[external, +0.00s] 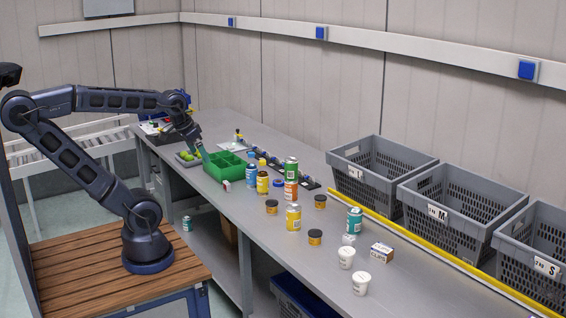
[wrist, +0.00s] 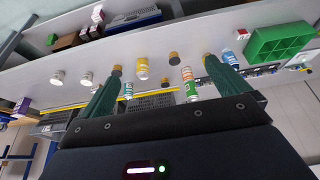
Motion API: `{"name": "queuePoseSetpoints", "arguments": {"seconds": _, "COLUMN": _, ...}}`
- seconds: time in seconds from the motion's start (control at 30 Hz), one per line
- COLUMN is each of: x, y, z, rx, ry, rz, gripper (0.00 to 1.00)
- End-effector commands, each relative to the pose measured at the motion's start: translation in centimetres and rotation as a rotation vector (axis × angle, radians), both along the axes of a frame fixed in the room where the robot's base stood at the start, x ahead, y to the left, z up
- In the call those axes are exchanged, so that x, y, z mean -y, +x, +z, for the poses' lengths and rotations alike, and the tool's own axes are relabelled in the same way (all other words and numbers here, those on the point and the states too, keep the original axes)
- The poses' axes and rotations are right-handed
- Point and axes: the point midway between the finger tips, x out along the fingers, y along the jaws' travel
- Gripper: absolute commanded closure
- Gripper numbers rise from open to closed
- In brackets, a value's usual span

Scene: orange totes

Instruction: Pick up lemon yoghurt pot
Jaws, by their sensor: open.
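Two white lidded pots stand upright at the near end of the grey bench: one pot (external: 346,258) and a second pot (external: 361,283) nearer the front. I cannot read which is lemon. In the wrist view the two white pots (wrist: 57,78) (wrist: 87,79) show small, left of the fingers. My gripper (external: 199,147) is open and empty, above the far part of the bench near the green divided tray (external: 226,174), well away from the pots. In the wrist view my gripper's (wrist: 162,65) teal fingers are spread, with nothing held between them.
Between my gripper and the pots stand several cans, bottles and brown jars, including a yellow can (external: 293,218) and a teal can (external: 354,221). A small box (external: 382,252) lies near the pots. Grey crates (external: 451,246) line the back behind a yellow strip (external: 420,243).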

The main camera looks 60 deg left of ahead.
Motion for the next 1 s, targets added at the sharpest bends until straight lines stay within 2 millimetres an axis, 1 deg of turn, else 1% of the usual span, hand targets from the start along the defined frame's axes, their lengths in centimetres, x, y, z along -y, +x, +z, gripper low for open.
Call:
{"name": "queuePoseSetpoints", "arguments": {"seconds": 0.23, "x": 0.0, "y": 0.0, "z": 0.0, "rx": 0.0, "ry": 0.0, "rz": 0.0, "gripper": 0.0}}
{"name": "queuePoseSetpoints", "arguments": {"seconds": 0.37, "x": 0.0, "y": 0.0, "z": 0.0, "rx": 0.0, "ry": 0.0, "rz": 0.0, "gripper": 0.26}}
{"name": "queuePoseSetpoints", "arguments": {"seconds": 0.67, "x": 0.0, "y": 0.1, "z": 0.0, "rx": 0.0, "ry": 0.001, "rz": -0.003, "gripper": 0.26}}
{"name": "queuePoseSetpoints", "arguments": {"seconds": 0.77, "x": 0.4, "y": 0.9, "z": 0.2, "rx": -0.002, "ry": 0.007, "rz": -0.022, "gripper": 0.26}}
{"name": "queuePoseSetpoints", "arguments": {"seconds": 0.83, "x": 1.0, "y": 2.1, "z": 0.5, "rx": -0.004, "ry": 0.017, "rz": -0.049, "gripper": 0.26}}
{"name": "queuePoseSetpoints", "arguments": {"seconds": 0.97, "x": 2.9, "y": 5.2, "z": 0.9, "rx": -0.011, "ry": 0.04, "rz": -0.126, "gripper": 0.26}}
{"name": "queuePoseSetpoints", "arguments": {"seconds": 1.0, "x": 3.6, "y": 6.2, "z": 1.0, "rx": -0.011, "ry": 0.047, "rz": -0.153, "gripper": 0.26}}
